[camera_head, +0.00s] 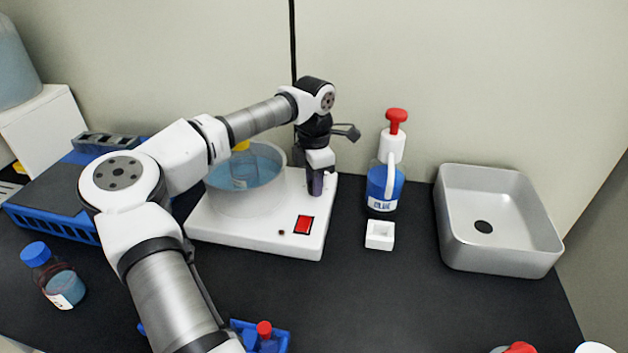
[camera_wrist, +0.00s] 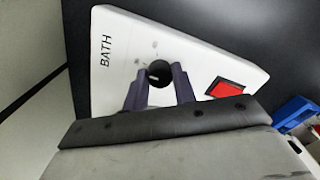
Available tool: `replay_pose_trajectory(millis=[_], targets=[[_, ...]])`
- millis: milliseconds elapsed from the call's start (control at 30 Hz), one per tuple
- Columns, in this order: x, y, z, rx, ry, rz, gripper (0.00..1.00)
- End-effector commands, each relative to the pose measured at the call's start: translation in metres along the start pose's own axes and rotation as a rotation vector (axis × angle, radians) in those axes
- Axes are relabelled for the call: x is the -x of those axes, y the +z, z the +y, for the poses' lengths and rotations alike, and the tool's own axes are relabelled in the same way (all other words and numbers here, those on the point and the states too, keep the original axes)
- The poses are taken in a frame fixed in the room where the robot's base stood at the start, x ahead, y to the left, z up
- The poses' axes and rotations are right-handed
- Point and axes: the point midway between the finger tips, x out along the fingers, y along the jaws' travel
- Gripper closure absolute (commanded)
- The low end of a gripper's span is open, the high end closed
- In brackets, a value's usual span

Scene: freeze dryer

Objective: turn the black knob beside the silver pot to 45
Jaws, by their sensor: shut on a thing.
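The black knob (camera_wrist: 158,73) sits on the white bath base (camera_wrist: 120,64), beside the printed word BATH in the wrist view. My gripper (camera_wrist: 159,86) points down at it, with one purple finger on each side, shut on the knob. In the head view my gripper (camera_head: 316,185) reaches down to the right part of the base, and its fingers hide the knob. The silver pot (camera_head: 245,190) stands on the left part of the base, filled with blue liquid and holding a flask with a yellow top. The knob's angle marking is not readable.
A red switch (camera_head: 304,224) is on the base near the knob. A blue bottle with a red pump top (camera_head: 386,180) and a small white block (camera_head: 380,235) stand to the right. A silver sink (camera_head: 500,250) is farther right.

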Motion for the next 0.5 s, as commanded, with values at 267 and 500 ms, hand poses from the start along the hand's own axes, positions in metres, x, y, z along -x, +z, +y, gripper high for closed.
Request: replay_pose_trajectory(millis=[267, 500], targets=[[0.0003, -0.0003, -0.0001, -0.117, -0.002, 0.001, 0.96], [0.0005, -0.0005, -0.0002, -0.321, -0.002, 0.002, 0.96]])
